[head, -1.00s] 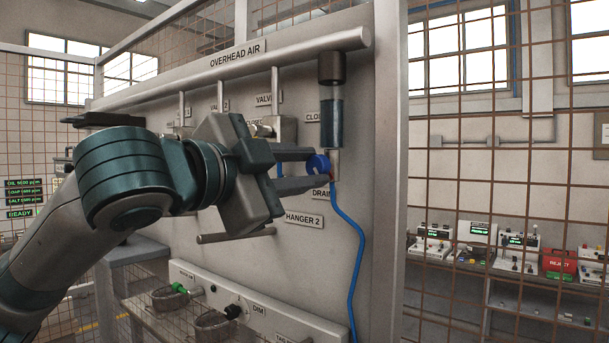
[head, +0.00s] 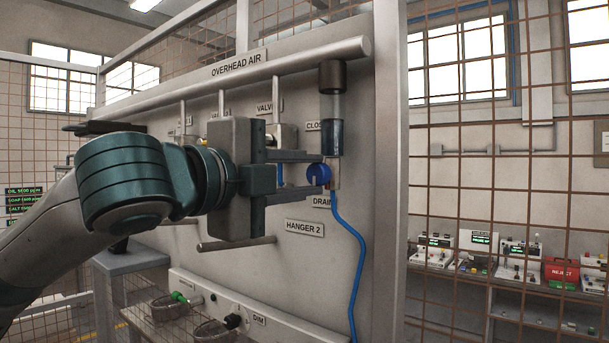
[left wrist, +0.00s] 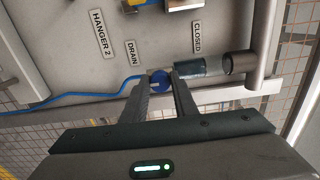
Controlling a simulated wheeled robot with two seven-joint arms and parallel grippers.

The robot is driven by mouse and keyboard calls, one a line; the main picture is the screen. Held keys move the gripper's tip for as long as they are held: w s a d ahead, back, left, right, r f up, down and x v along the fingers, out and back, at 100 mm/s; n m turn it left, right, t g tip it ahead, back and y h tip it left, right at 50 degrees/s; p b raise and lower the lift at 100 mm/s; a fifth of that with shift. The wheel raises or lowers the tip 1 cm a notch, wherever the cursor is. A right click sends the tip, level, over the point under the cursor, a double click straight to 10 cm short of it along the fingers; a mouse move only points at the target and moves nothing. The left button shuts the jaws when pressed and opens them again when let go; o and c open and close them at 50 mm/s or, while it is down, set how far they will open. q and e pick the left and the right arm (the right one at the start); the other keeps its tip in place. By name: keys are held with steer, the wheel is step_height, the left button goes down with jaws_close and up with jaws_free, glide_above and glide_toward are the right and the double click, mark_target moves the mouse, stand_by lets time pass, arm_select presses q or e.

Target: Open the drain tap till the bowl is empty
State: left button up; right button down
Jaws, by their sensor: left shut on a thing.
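The drain tap is a round blue knob (head: 316,175) below the clear bowl (head: 335,108) on the grey panel, near the DRAIN label (head: 322,202). My left gripper (head: 323,173) is shut on the knob, one finger above it and one below. In the left wrist view the knob (left wrist: 160,79) sits between the two fingertips (left wrist: 161,77). Dark liquid stands in the lower part of the bowl, and the upper part looks clear. The bowl (left wrist: 203,67) lies sideways in the left wrist view. A blue hose (head: 358,250) runs down from the tap. My right gripper is not in view.
The OVERHEAD AIR pipe (head: 250,65) crosses above, with several valves partly hidden behind my gripper. A HANGER 2 label (head: 304,227) and a horizontal bar (head: 237,244) are below. A panel post (head: 392,200) and wire mesh stand to the right.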

arm_select(q)
steer(key=o, duration=1.1)
steer(key=shift+c, duration=0.2)
steer(key=shift+s, duration=0.1)
steer(key=shift+s+a+b, duration=0.3)
steer(key=shift+s+b, duration=0.05)
steer(key=shift+s, duration=0.05)
steer(key=b+v, duration=0.6)
steer(key=v, duration=1)
steer(key=shift+b, duration=0.35)
steer(key=shift+s+a, duration=0.1)
steer(key=shift+s, duration=0.05)
